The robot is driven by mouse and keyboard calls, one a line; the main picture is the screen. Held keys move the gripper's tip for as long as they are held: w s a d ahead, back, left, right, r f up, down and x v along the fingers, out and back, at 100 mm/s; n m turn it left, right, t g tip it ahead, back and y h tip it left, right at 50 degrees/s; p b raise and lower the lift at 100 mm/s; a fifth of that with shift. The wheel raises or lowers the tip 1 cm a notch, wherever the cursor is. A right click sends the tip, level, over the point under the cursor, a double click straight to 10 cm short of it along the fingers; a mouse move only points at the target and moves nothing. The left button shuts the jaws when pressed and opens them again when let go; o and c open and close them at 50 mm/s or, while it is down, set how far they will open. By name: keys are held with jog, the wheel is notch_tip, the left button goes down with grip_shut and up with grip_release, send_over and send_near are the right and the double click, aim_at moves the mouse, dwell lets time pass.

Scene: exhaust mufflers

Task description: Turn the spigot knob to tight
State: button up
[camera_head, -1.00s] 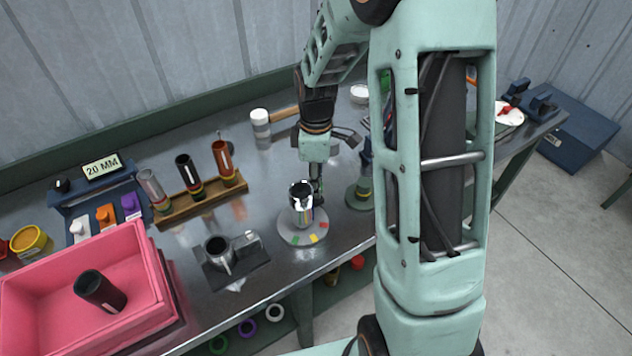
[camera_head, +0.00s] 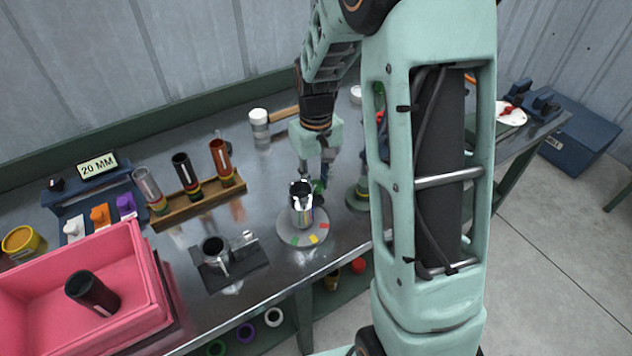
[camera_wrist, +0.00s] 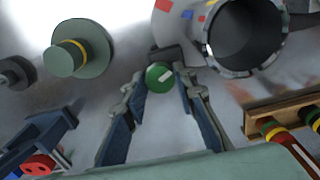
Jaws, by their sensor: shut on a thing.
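The spigot knob, a small round green knob (camera_wrist: 159,77) with a pale line across its face, sits between the fingertips in the wrist view. My gripper (camera_wrist: 161,82) is shut on it, one finger on each side. In the head view the green knob (camera_head: 318,187) shows just behind an upright metal cylinder (camera_head: 301,206), with my gripper (camera_head: 316,174) reaching down to it. The cylinder stands on a round grey base (camera_head: 290,238) with coloured marks. The wrist view shows its dark open mouth (camera_wrist: 246,38) to the right of the knob.
A round-based post (camera_head: 357,200) stands close right of the cylinder. A wooden rack (camera_head: 205,202) of coloured tubes, a dark fixture (camera_head: 248,273) and a pink bin (camera_head: 140,243) lie to the left. A 20 MM sign (camera_head: 97,166) stands behind. Bare bench separates them.

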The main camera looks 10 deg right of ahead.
aim_at(316, 184)
jog(key=m, duration=0.5)
dwell(0.6)
jog(key=o, duration=1.2)
jog(key=shift+c, duration=0.2)
jog(key=shift+r, duration=0.1)
notch_tip(316, 184, up, 12)
